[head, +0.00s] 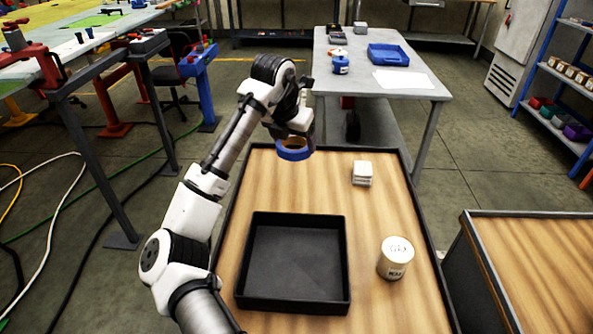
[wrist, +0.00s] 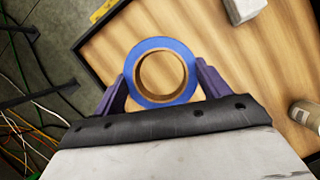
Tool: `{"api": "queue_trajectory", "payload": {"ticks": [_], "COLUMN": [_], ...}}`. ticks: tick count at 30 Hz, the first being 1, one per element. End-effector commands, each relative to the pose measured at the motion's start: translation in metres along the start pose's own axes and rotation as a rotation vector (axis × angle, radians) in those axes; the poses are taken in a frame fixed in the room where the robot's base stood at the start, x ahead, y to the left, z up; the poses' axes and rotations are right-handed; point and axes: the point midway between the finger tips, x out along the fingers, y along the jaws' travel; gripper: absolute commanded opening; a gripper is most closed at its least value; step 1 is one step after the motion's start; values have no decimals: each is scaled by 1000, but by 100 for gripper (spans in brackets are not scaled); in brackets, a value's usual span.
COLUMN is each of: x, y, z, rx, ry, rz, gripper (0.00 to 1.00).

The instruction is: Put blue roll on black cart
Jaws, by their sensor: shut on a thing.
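The blue roll (head: 293,155) is a ring of blue tape with a tan core. My gripper (head: 294,143) is shut on it and holds it above the far left part of a cart (head: 365,225) with a wood-look top and a raised black rim. In the wrist view, the roll (wrist: 160,43) sits between the two purple fingers of my gripper (wrist: 161,75), which press its outer sides. Its core hole faces the camera, and the wood top shows behind it. The exact height of the roll over the cart is hard to tell.
On the cart are a black open tray (head: 343,270), a white can (head: 395,258) and a white stacked block (head: 362,173). A grey table (head: 350,82) with a blue bin (head: 388,54) stands behind. A second wood-topped cart (head: 540,270) is at the right. Wood between tray and block is clear.

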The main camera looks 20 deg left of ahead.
Motion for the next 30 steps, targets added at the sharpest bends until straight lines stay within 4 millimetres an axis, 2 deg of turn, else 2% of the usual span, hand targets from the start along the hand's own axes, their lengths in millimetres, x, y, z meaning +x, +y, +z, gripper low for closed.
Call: {"api": "queue_trajectory", "payload": {"ticks": [3, 6, 14, 19, 22, 30], "x": [24, 39, 58, 82, 88, 91], "y": [0, 0, 0, 0, 0, 0], "z": [-11, -16, -24, -34, -36, -37], "rx": [-1, 0, 0, -2, 0, 1], "ry": [0, 0, -1, 1, -2, -1], "rz": [-1, -2, -1, -2, -1, 0], "gripper": [52, 52, 52, 52, 52, 52]}}
